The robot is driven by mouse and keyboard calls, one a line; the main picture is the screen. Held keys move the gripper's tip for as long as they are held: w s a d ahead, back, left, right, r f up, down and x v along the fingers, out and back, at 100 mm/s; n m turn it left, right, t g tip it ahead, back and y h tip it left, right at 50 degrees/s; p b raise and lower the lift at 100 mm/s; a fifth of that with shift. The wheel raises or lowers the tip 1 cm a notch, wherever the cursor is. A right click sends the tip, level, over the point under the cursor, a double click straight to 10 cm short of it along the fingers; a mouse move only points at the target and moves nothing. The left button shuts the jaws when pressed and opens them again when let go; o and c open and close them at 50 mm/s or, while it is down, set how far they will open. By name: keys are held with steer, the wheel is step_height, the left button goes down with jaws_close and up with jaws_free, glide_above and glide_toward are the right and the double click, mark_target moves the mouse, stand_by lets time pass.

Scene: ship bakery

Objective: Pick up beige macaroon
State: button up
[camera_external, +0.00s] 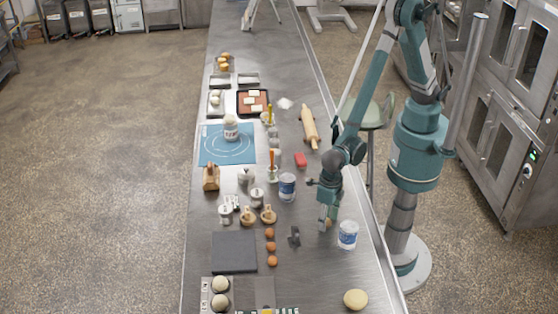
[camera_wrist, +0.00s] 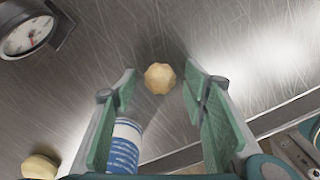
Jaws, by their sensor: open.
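A small, round, beige piece with a faceted edge, which looks like the beige macaroon (camera_wrist: 160,77), lies on the steel counter in the wrist view. It is ahead of and between my open fingers, with clear gaps on both sides. My gripper (camera_external: 327,221) points down over the right part of the counter in the external view. Its green-padded fingers also frame the wrist view (camera_wrist: 160,92) and hold nothing. In the external view the macaroon is too small and too covered by the fingers to tell apart.
A blue-and-white can (camera_external: 347,236) stands close beside my gripper and overlaps the left finger in the wrist view. A dial gauge (camera_external: 294,236) stands to the left. A pale round bun (camera_external: 355,299) lies at the near end. The counter's right edge is close.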

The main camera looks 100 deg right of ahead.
steer(key=shift+c, duration=0.3)
steer(key=c, duration=0.7)
steer(key=shift+r, duration=0.15)
steer(key=shift+r+b, duration=0.55)
steer(key=shift+r, duration=4.3)
